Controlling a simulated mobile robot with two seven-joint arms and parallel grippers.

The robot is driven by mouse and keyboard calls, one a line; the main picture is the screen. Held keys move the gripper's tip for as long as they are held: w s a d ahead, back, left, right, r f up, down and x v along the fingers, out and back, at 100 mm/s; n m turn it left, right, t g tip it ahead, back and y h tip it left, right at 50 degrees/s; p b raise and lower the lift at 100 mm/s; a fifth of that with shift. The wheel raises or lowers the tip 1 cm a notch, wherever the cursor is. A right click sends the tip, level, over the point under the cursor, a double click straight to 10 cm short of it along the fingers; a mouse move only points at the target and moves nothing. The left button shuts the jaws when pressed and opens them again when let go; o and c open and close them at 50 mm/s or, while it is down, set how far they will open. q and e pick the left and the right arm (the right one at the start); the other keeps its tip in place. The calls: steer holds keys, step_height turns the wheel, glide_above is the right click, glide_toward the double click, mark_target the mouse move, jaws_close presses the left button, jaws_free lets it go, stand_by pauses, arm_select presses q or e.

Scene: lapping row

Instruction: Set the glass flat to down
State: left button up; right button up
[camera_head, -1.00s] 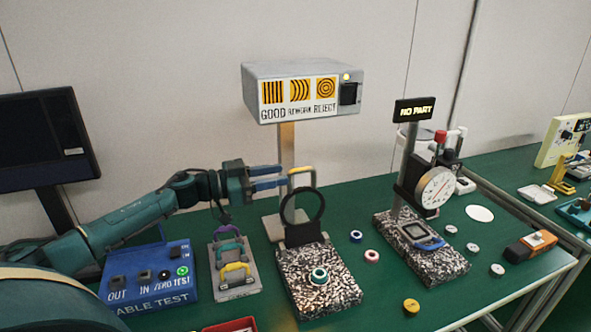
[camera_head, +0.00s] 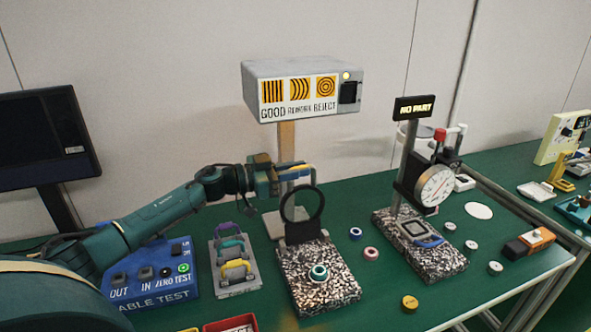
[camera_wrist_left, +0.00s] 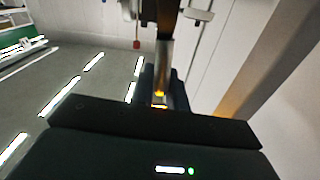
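The glass flat (camera_head: 320,205) is a round dark ring, raised upright at the back of a black-and-white speckled block (camera_head: 296,293). Its tan handle is at the top, mostly hidden by my left gripper (camera_head: 306,172). The gripper's fingers point right at the handle's height, one above the other. In the left wrist view, the fingers (camera_wrist_left: 162,95) stand apart with a narrow bar between them. I cannot tell whether they press on it. My right gripper is not in view.
A small ring part (camera_head: 319,273) lies on the speckled block. A panel (camera_head: 150,290) and a rack of coloured handles (camera_head: 236,288) are left. The sign box (camera_head: 300,90) on its post is close behind. A dial gauge stand (camera_head: 434,190) is right.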

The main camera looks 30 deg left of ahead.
arm_select(q)
jaws_close()
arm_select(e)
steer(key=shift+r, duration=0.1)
